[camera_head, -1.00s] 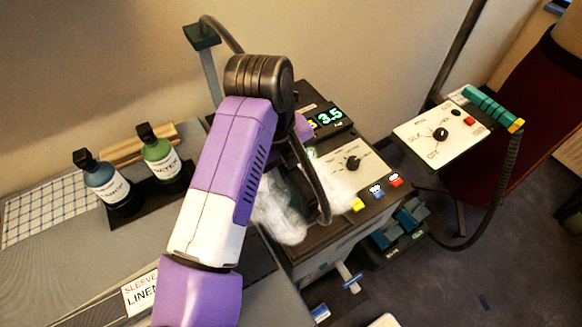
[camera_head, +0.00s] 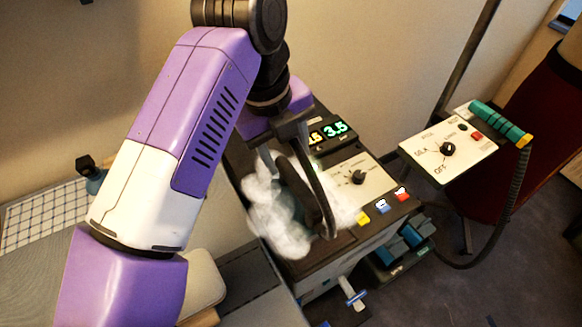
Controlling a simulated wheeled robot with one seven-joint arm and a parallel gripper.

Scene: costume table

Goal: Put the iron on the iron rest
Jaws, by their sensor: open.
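A dark, curved shape that looks like the iron (camera_head: 291,192) stands inside white steam on the left part of the steam station. My gripper (camera_head: 291,127) is open, pointing down just above the dark shape. Its fingertips are not clearly seen, nor is any contact.
The steam station (camera_head: 372,165) has a lit display, a dial and coloured buttons. To the right stands a white control panel (camera_head: 447,148) with a teal handle and a black hose. My arm covers much of the left side, partly hiding a bottle (camera_head: 93,180) and a checked cloth (camera_head: 45,210).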

